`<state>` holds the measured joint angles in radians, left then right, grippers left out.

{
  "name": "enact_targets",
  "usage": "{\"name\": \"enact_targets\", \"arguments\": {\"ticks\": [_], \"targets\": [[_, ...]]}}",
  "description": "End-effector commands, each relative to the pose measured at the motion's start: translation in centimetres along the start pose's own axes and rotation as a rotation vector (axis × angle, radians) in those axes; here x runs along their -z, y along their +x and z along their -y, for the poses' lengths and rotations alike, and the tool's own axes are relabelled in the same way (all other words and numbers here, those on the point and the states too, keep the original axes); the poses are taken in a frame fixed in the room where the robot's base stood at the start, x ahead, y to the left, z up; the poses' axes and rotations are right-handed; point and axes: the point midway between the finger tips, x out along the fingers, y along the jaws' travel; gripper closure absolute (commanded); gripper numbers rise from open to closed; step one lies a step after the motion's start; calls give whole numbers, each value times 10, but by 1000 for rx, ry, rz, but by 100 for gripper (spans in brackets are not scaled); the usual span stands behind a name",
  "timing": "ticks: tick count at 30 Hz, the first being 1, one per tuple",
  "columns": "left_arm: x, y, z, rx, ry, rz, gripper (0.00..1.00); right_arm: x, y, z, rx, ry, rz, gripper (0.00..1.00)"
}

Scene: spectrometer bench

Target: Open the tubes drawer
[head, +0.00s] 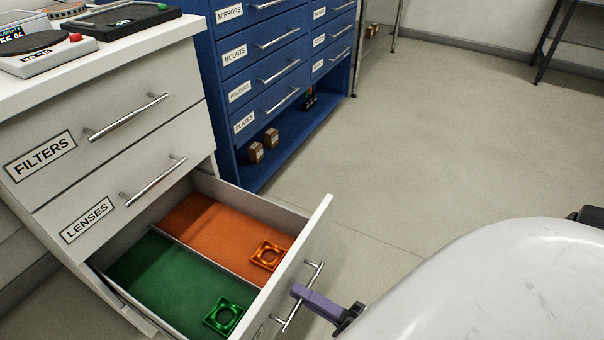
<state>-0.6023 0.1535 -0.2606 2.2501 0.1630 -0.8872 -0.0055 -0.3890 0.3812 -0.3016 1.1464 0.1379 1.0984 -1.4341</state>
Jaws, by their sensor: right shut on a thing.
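The bottom drawer (318,235) of the white cabinet stands pulled well out, below the drawers labelled FILTERS (75,140) and LENSES (140,200). Its own label is only a sliver at the front and cannot be read. Its metal bar handle (313,270) is on the front face. My right gripper (299,290), with purple fingers, is shut on this handle from the right. Inside the drawer are an orange half with an orange square ring part (268,256) and a green half with a green one (223,314). My left gripper is not in view.
A blue cabinet (222,95) with labelled drawers stands behind, with small brown boxes (256,152) on its bottom shelf. Instruments (45,52) sit on the white countertop. The floor (430,130) to the right is clear.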

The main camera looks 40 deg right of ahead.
Motion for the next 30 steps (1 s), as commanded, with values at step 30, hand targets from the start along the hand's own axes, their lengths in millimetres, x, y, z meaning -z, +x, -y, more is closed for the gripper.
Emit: {"name": "enact_targets", "arguments": {"ticks": [30], "targets": [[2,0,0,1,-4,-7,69,-1,-61,1,5,-1,3,83]]}}
